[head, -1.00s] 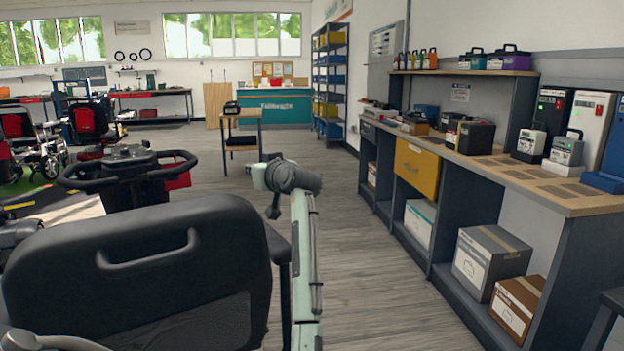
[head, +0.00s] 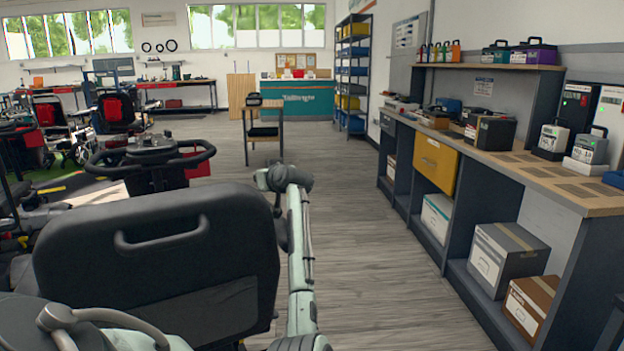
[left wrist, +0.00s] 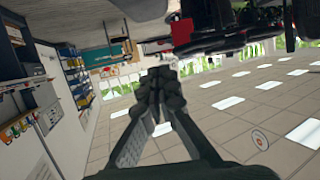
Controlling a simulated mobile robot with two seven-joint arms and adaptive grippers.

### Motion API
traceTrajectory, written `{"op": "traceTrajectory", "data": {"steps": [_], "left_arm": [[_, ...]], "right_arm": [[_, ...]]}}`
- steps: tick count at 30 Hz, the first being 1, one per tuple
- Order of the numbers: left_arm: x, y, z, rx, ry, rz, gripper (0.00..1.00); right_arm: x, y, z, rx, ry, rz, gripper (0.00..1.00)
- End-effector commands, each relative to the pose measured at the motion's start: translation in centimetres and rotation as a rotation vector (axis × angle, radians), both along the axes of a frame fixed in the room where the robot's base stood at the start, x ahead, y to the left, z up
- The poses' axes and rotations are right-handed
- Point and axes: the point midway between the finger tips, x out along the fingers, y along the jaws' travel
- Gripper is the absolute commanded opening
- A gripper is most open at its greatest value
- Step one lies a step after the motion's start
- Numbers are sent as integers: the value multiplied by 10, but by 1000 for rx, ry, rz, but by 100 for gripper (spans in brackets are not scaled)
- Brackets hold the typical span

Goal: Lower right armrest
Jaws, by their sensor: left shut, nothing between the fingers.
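A black scooter seat back (head: 160,265) with a handle slot fills the lower left of the head view, seen from behind. A dark upright strip (head: 282,234) at its right edge may be the right armrest; my pale green arm partly covers it, so I cannot tell its angle. That arm rises along the seat's right side and bends over at the top. My right gripper cannot be made out. My left gripper (left wrist: 158,82) is shut and empty in the left wrist view. It does not show in the head view.
The scooter's handlebar (head: 150,155) stands beyond the seat. A workbench (head: 540,180) with boxes runs along the right. Grey floor (head: 390,260) is free between seat and bench. A small table (head: 264,130) stands further back, and other scooters are at left.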

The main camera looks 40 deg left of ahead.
Motion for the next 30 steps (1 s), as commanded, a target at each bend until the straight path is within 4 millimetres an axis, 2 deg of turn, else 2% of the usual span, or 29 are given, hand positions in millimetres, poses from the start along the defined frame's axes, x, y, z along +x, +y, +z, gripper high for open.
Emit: {"op": "traceTrajectory", "data": {"steps": [6, 10, 24, 30], "left_arm": [[0, -1, 0, 1, 0, 0, 0], [-2, -9, 3, 3, -1, -1, 0], [-28, -92, 28, 1, -1, -2, 0], [-33, -109, 33, 0, 0, -1, 0]], "right_arm": [[-2, 2, -2, 2, 4, 2, 0], [-2, 1, -2, 1, 3, 2, 0], [-1, 0, 0, 1, 1, 1, 0], [-1, 0, 0, 0, 1, 1, 0]]}}
